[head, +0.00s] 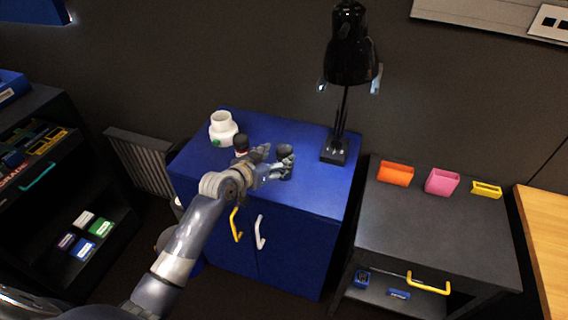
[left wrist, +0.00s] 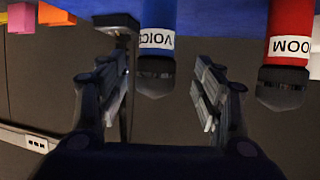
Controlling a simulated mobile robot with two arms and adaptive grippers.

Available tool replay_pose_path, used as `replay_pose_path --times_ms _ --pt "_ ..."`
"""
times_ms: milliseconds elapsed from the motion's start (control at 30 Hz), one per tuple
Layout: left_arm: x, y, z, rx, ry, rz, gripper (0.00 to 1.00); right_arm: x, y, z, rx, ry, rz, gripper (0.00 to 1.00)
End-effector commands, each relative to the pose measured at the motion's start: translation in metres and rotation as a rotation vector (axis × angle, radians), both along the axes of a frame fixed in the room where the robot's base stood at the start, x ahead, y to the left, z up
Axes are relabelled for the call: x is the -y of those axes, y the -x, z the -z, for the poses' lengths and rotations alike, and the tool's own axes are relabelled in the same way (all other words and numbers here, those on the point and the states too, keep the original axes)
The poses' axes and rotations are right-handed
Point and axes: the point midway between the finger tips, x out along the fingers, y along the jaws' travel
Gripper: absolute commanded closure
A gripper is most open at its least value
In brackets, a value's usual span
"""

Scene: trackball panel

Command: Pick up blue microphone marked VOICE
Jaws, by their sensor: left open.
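The blue microphone (left wrist: 158,25) with a white VOICE label and a dark head shows upside down in the left wrist view, between my left gripper's fingers (left wrist: 157,80), with a gap on either side. The fingers are apart and not visibly touching it. In the head view my left gripper (head: 275,163) is over the blue cabinet top, beside a dark microphone head (head: 285,150); the body below is largely hidden by the gripper. A red microphone (left wrist: 290,25), its label partly readable as "OOM", stands to the right in the wrist view. My right gripper is not in view.
The blue cabinet (head: 310,215) also bears a white round container (head: 222,127) at the back left and a black lamp (head: 350,50) at the back right. A dark side table (head: 430,225) with orange, pink and yellow holders stands to the right.

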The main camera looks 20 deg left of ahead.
Motion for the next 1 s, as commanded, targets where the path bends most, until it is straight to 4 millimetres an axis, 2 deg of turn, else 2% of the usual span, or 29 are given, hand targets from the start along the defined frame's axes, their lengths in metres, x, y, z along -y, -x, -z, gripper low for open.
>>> replay_pose_path --times_ms 167,333,667,767,900,933,1000 --pt "0.010 -0.019 0.006 -0.002 0.003 0.000 0.39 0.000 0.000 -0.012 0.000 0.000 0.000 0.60" --pt "0.014 -0.034 0.014 0.000 0.001 0.001 0.39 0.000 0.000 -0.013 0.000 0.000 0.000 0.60" --pt "0.015 -0.038 0.018 0.000 -0.001 0.001 0.39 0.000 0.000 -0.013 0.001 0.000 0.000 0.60" --pt "0.015 -0.038 0.017 0.000 0.000 0.000 0.57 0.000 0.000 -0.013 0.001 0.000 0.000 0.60" --pt "0.015 -0.038 0.017 0.000 -0.001 0.000 0.89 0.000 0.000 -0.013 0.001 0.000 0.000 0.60" --pt "0.015 -0.038 0.017 0.000 -0.001 0.000 0.93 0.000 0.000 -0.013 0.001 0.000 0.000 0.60" --pt "0.015 -0.038 0.016 0.002 0.000 0.000 0.93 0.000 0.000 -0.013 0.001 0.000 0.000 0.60"
